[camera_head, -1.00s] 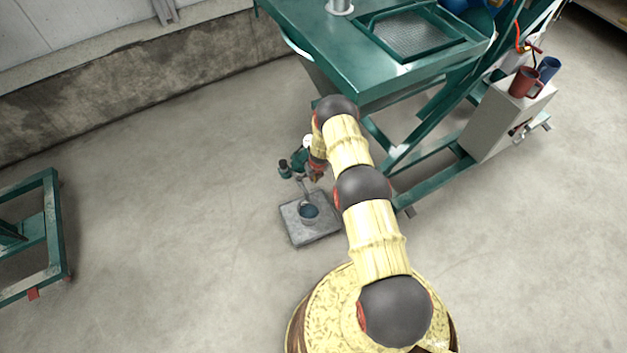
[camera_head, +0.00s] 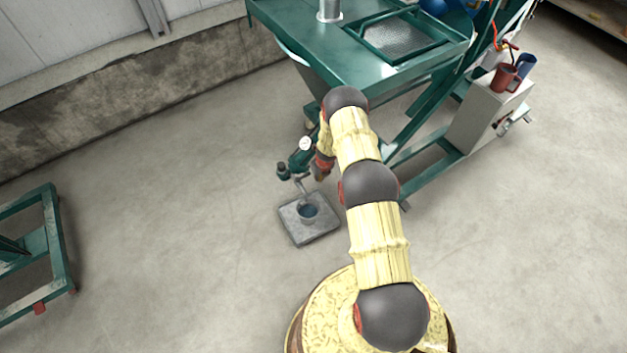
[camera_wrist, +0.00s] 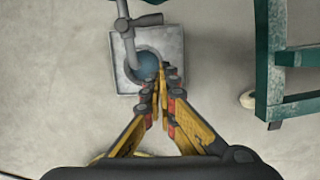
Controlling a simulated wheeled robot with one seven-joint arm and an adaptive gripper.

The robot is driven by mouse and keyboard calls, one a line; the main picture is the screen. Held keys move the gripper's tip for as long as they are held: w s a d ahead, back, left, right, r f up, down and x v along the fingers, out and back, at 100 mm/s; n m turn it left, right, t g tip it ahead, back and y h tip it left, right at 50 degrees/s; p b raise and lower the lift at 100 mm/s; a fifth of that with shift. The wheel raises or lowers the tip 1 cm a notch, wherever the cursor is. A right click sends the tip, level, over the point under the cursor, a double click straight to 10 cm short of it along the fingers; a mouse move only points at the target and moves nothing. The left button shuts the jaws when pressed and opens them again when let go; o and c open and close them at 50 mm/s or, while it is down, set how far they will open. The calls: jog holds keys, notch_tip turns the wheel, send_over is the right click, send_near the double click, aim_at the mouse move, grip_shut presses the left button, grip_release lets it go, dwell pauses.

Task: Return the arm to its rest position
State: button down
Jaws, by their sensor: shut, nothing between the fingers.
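My arm shows in the head view with yellow links and dark joints, reaching from my base toward the green machine. My gripper (camera_wrist: 160,90) has yellow fingers with dark and red parts. In the wrist view its tips are together with nothing between them. In the head view the gripper end is partly hidden behind the arm.
A green machine (camera_head: 340,62) with a hopper and grate stands just beyond my arm. A grey box (camera_head: 485,115) with a red mug (camera_head: 506,78) on it is at right. A green frame (camera_head: 62,240) stands at far left. The floor between is clear.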

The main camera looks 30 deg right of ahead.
jog(key=shift+s+r, duration=0.25)
jog(key=shift+r, duration=0.45)
